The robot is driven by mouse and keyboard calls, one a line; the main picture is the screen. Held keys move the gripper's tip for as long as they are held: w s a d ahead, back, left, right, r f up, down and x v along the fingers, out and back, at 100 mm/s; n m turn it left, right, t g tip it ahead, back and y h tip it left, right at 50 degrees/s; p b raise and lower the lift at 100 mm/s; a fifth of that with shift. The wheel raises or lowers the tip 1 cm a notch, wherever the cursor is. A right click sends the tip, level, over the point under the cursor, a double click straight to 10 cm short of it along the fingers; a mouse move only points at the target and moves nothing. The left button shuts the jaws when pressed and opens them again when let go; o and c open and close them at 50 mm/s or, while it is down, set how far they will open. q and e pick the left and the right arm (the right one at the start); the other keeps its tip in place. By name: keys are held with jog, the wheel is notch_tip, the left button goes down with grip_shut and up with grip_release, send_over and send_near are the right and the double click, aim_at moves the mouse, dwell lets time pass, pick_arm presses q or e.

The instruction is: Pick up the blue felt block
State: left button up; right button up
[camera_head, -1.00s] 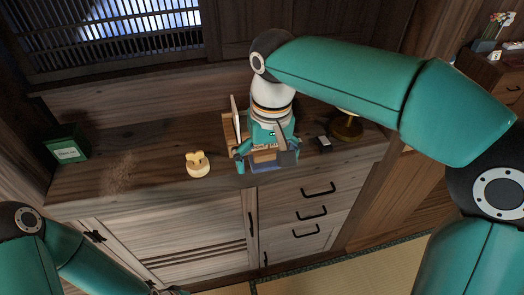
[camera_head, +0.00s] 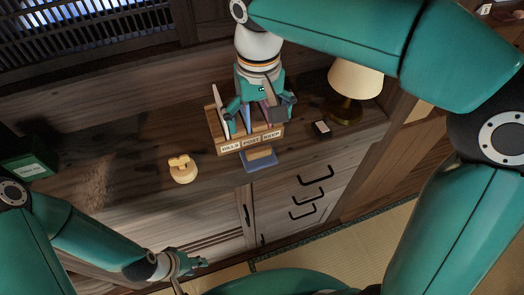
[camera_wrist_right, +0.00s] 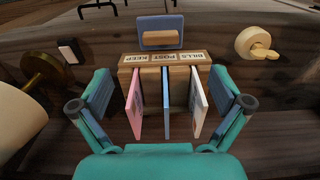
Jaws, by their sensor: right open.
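The blue felt block (camera_head: 259,161) has a light wooden grip on top and lies on the cabinet top, in front of the wooden letter rack. In the right wrist view the block (camera_wrist_right: 160,28) is at the top centre, beyond the rack. My right gripper (camera_head: 258,110) is open above the rack, further back than the block and apart from it. In the wrist view its fingers (camera_wrist_right: 160,80) stand wide on both sides of the rack's upright cards, with nothing held. My left gripper (camera_head: 190,263) is low, in front of the cabinet; its finger opening is unclear.
The letter rack (camera_head: 234,148), labelled BILLS, POST and KEEP, holds upright cards. A cream round object (camera_head: 183,169) stands left, a small black-and-white item (camera_head: 321,130) and a lamp (camera_head: 353,80) right, a green box (camera_head: 27,157) far left.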

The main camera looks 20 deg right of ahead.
aim_at(258, 149)
jog(key=f, duration=0.7)
jog(key=shift+w+a+f, duration=0.15)
jog(key=shift+a+f, duration=0.1)
jog(key=shift+f, duration=0.05)
jog(key=shift+w+d+f+p, duration=0.1)
jog(key=shift+w+f+p, duration=0.1)
jog(key=shift+f, duration=1.1)
jog(key=shift+w+d+f+p, duration=0.1)
jog(key=shift+f+p, duration=0.1)
jog(key=shift+f, duration=1.05)
jog(key=c, duration=1)
